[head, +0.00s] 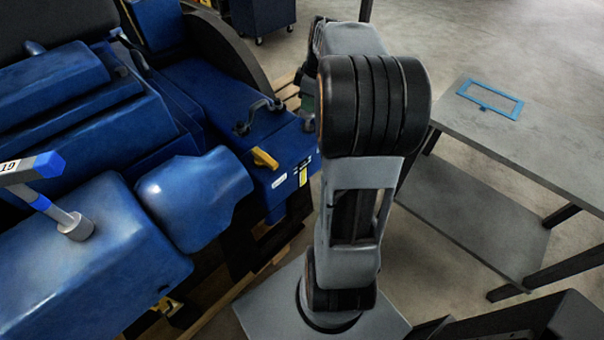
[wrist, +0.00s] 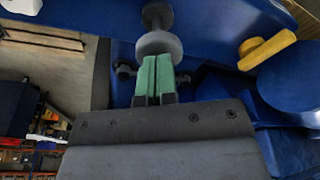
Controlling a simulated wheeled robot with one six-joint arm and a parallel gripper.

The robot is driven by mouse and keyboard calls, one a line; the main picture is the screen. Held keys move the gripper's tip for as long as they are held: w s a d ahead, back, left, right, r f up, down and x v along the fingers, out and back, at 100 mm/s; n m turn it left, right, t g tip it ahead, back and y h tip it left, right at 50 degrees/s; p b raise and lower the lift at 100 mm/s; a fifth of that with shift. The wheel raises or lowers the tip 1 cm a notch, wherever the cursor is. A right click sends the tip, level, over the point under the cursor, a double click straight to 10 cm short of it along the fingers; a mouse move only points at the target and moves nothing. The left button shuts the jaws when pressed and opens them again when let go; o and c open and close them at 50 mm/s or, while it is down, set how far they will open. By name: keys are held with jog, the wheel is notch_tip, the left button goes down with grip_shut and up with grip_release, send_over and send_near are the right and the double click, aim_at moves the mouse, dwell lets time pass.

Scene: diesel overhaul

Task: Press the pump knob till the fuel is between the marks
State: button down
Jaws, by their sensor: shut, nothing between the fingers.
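In the wrist view, the grey pump knob (wrist: 158,44) is a round disc on a short stem against the blue engine. My gripper (wrist: 156,64) has green fingers pressed together, with nothing between them. Their tips are right at the knob's near rim; I cannot tell whether they touch it. In the head view my arm hides the knob and most of the gripper. A small upright yellow-and-white strip (head: 303,176) is on the blue engine's end face, left of my arm. I cannot make out any fuel level or marks.
A yellow lever (head: 264,158) is on the blue engine block (head: 225,110); it also shows beside the knob in the wrist view (wrist: 267,49). A torque tool (head: 45,195) stands at left. A grey table (head: 540,150) with a blue frame (head: 490,99) is at right.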

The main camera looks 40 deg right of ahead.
jog(key=shift+f+b, duration=0.3)
jog(key=shift+f, duration=0.2)
jog(key=shift+r, duration=0.1)
notch_tip(320, 180, up, 7)
jog(key=p, duration=0.5)
jog(key=shift+f, duration=0.2)
